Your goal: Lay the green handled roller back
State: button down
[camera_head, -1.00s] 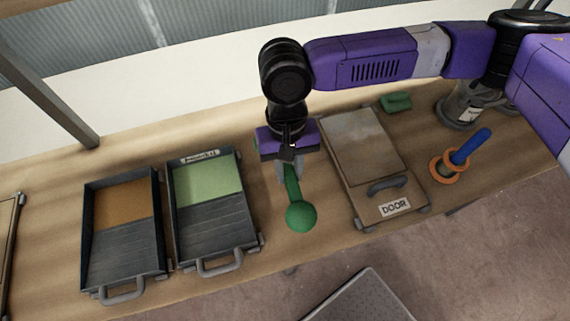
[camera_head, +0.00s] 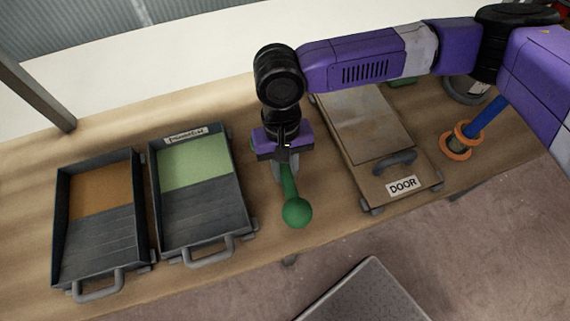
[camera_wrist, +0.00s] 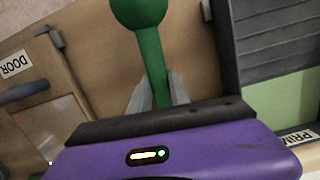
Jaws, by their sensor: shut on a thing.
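My gripper (camera_head: 283,172) is shut on the green handle (camera_head: 289,183) of the roller, whose round green knob (camera_head: 297,212) points toward the front edge of the bench. In the wrist view the two grey fingers close around the handle (camera_wrist: 152,60), with the knob (camera_wrist: 139,10) at the top. The roller's other end is hidden behind my gripper. A dark tray with a green panel (camera_head: 200,215) stands just left of my gripper. A second dark tray with an orange panel (camera_head: 100,240) is farther left.
A box labelled DOOR (camera_head: 375,165) with a grey handle stands right of my gripper. A blue-handled tool with orange rings (camera_head: 480,125) is farther right. Bare bench (camera_head: 262,225) lies between the green tray and the DOOR box. A grey platform (camera_head: 365,300) is on the floor.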

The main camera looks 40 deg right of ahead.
jog(key=c, duration=1.1)
grip_release()
jog(key=shift+w+d+r, duration=0.1)
jog(key=shift+w+r, duration=0.1)
jog(key=shift+r, duration=1.1)
jog(key=shift+w+d+r, duration=0.1)
jog(key=shift+w+r, duration=0.1)
jog(key=shift+r, duration=1.05)
jog(key=shift+w+d+r, duration=0.1)
jog(key=shift+w+r, duration=0.1)
jog(key=shift+r, duration=1.1)
